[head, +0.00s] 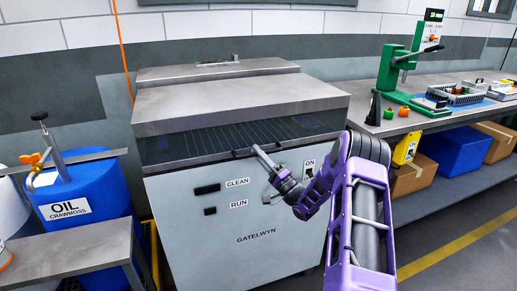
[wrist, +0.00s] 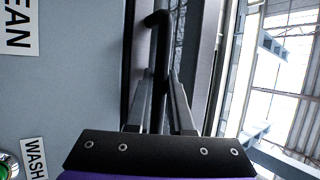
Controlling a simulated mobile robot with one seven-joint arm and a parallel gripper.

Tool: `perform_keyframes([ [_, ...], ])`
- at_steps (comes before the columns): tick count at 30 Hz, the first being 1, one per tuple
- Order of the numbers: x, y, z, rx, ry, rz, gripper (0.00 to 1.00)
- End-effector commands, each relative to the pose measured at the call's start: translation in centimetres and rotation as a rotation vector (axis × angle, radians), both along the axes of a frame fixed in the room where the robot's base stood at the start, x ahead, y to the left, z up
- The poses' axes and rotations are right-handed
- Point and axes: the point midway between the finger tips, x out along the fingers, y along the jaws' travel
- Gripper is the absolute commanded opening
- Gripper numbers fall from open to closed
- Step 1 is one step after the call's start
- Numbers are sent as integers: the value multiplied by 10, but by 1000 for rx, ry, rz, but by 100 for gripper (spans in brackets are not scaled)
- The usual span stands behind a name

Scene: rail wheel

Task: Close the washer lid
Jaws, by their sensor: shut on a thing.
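The washer (head: 250,215) is a grey cabinet marked GATELWYN. Its lid (head: 240,105) has a grey top and a dark see-through front band with a rack visible behind it. The lid looks lowered or nearly so; I cannot tell if its lower edge touches the cabinet. My gripper (head: 257,150) reaches the lid's front lower edge from the right. In the wrist view, my gripper (wrist: 160,78) has its fingers on both sides of a black bar handle (wrist: 161,50), shut on it. The fingers hide part of the handle.
A blue oil drum (head: 85,200) and a low grey table (head: 70,252) stand at the left. A workbench (head: 430,122) with a green press (head: 391,75) is at the right. Floor shows at the lower right.

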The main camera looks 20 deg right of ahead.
Motion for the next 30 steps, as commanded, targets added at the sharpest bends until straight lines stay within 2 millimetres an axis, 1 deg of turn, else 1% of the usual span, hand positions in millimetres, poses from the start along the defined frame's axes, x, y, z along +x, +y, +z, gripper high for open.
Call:
perform_keyframes([
  [2, 2, 1, 2, -2, -1, -1, 0],
  [3, 2, 1, 2, -2, -1, -1, 25],
  [4, 2, 1, 2, -2, -1, -1, 31],
  [5, 2, 1, 2, -2, -1, -1, 32],
  [14, 1, 0, 2, -1, 1, -2, 32],
  [17, -3, -2, -1, -1, 1, -2, 32],
  [20, -13, -9, -7, 0, 2, -5, 32],
  [23, -30, -16, -17, 1, 3, -4, 32],
  [30, -77, -39, -46, 1, 1, -4, 32],
])
